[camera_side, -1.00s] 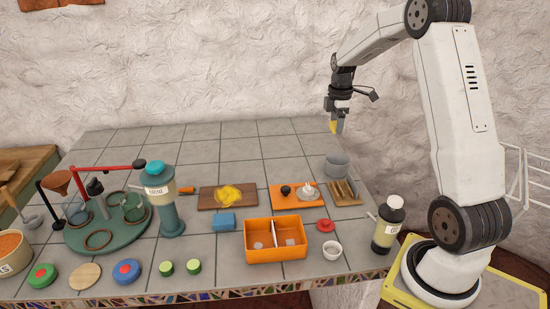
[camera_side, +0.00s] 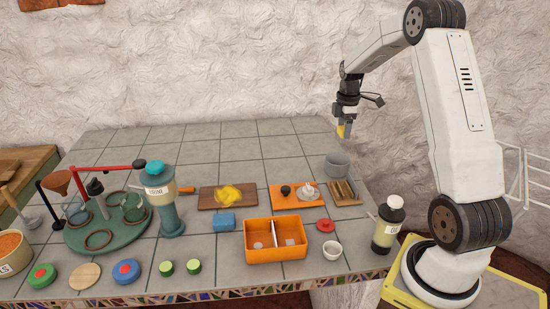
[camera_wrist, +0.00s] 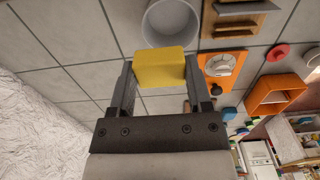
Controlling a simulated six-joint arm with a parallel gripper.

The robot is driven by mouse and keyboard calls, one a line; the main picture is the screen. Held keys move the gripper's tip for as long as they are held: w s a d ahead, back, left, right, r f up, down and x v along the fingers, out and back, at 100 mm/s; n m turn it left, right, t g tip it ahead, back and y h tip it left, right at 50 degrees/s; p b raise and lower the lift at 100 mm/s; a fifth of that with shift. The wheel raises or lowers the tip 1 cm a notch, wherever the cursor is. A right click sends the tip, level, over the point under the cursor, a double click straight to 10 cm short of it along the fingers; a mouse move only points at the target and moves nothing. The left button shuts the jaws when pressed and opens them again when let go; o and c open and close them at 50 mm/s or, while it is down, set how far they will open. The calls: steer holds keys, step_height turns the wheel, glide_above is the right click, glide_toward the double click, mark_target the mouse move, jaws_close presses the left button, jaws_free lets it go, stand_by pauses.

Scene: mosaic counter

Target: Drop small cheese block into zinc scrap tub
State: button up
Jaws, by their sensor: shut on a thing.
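My gripper (camera_side: 343,131) is shut on a small yellow cheese block (camera_side: 341,132) and holds it in the air above the back right of the counter. In the wrist view the cheese block (camera_wrist: 160,68) sits between the two fingers of my gripper (camera_wrist: 159,85). The part of the tub's inside that shows looks empty.
A wooden rack (camera_side: 344,192) and an orange board (camera_side: 296,195) with small items stand close in front of the tub. An orange two-part bin (camera_side: 276,253) is nearer the front. The counter's back is clear.

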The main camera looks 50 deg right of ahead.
steer(key=shift+f, duration=1.5)
steer(key=o, duration=1.3)
steer(key=shift+c, duration=0.2)
steer(key=shift+r, duration=3.95)
